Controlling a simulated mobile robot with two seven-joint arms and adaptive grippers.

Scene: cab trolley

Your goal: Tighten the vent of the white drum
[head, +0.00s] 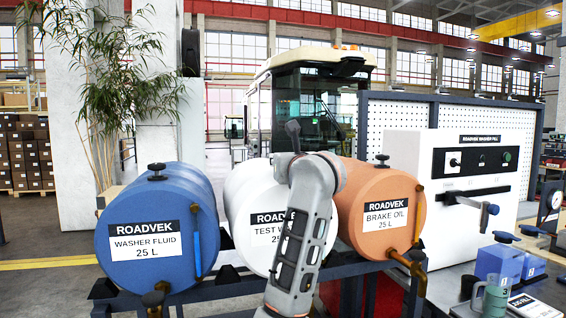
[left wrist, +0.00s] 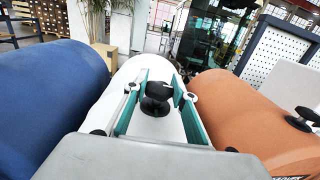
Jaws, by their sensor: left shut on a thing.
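The white drum (head: 243,198) lies on its side in the middle of the rack, labelled TEST W..., with the rest of its label hidden by my left arm. In the left wrist view its white top (left wrist: 166,128) lies below my left gripper (left wrist: 166,88). The black vent knob (left wrist: 155,105) on top of the drum is between the teal-sided fingers, and my left gripper is shut on it. My right gripper is in neither view.
A blue washer fluid drum (head: 150,205) lies to the left and an orange brake oil drum (head: 375,190) to the right, both close by. Each has its own black vent on top. A white washer fill panel (head: 430,150) stands farther right.

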